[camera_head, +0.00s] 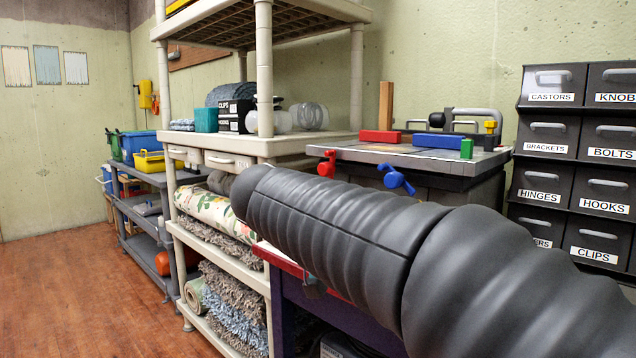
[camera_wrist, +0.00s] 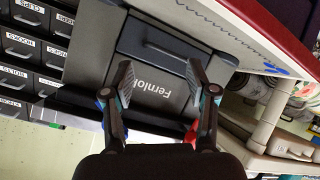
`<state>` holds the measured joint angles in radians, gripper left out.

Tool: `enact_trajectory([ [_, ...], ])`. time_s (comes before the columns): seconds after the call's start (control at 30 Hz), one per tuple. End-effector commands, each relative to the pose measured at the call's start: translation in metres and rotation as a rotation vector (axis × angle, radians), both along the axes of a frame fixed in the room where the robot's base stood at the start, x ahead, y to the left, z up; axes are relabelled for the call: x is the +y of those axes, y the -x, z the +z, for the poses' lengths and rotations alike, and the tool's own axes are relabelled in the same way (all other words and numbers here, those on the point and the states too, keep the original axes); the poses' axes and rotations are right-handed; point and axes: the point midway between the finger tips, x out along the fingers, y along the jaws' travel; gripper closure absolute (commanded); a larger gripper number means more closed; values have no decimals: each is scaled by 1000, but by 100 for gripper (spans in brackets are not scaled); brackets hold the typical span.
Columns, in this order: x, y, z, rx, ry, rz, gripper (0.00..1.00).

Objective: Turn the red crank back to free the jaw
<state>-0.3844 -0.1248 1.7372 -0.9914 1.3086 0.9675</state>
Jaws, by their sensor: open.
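In the head view the red crank (camera_head: 327,163) sticks out from the front left edge of a grey-topped workbench (camera_head: 405,157). A blue crank (camera_head: 397,180) is to its right on the same edge. A red block (camera_head: 380,136), a blue block (camera_head: 437,141) and a small green block (camera_head: 466,148) are on the top; which is the jaw I cannot tell. In the wrist view my gripper (camera_wrist: 158,84) is open and empty, facing a dark panel marked "Fernlok" (camera_wrist: 152,85). A red part (camera_wrist: 191,133) shows partly behind the right finger. My arm hides the gripper in the head view.
A beige shelf unit (camera_head: 264,75) stands left of the workbench, with rolled rugs below. Labelled drawers (camera_head: 578,145) stand at the right. A red-edged table (camera_head: 285,262) lies in front, partly under my arm. Open floor (camera_head: 70,290) is at the left.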

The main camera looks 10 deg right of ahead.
Motion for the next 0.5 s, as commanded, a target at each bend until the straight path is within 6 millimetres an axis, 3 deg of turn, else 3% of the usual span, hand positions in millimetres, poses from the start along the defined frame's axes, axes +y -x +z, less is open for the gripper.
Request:
enact_trajectory([
  [0.03, 16, -22, 7, -74, 38, -26, 42],
  [0.2, 62, -70, 52, -367, 122, -117, 42],
  [0.4, 107, -93, 84, -626, 157, -164, 42],
  [0.5, 117, -96, 92, -690, 160, -174, 42],
])
